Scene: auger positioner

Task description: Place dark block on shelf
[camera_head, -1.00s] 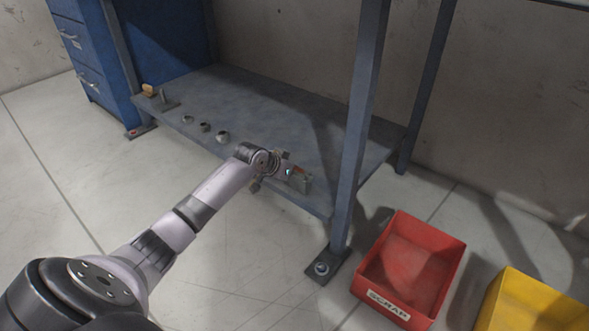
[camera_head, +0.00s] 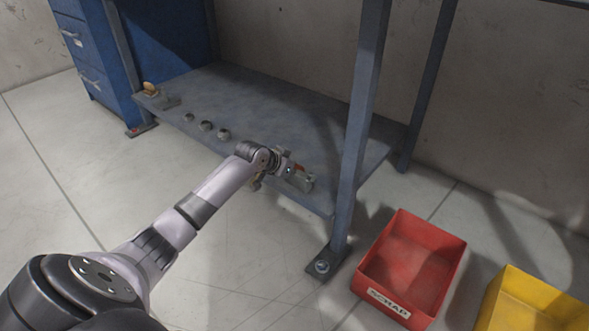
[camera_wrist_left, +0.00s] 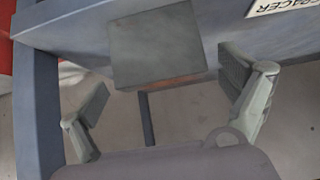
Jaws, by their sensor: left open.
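The dark block (camera_head: 303,182) is a grey, box-like piece at the front edge of the lower shelf (camera_head: 270,112), near the right front leg. In the left wrist view the block (camera_wrist_left: 157,50) shows a worn, flat face with faint reddish marks. My left gripper (camera_head: 274,167) is at the shelf's front edge, just left of the block. In the left wrist view the open fingers (camera_wrist_left: 168,104) stand wide apart on either side below the block, with visible gaps and nothing between their tips. The block's far side is hidden. My right gripper is not in view.
Several small round metal parts (camera_head: 206,126) lie along the shelf's front edge. A piece with a yellow top (camera_head: 150,88) is at its left end. The front leg (camera_head: 362,120) stands close right of the block. A red SCRAP bin (camera_head: 412,262) and yellow bin (camera_head: 535,305) sit on the floor.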

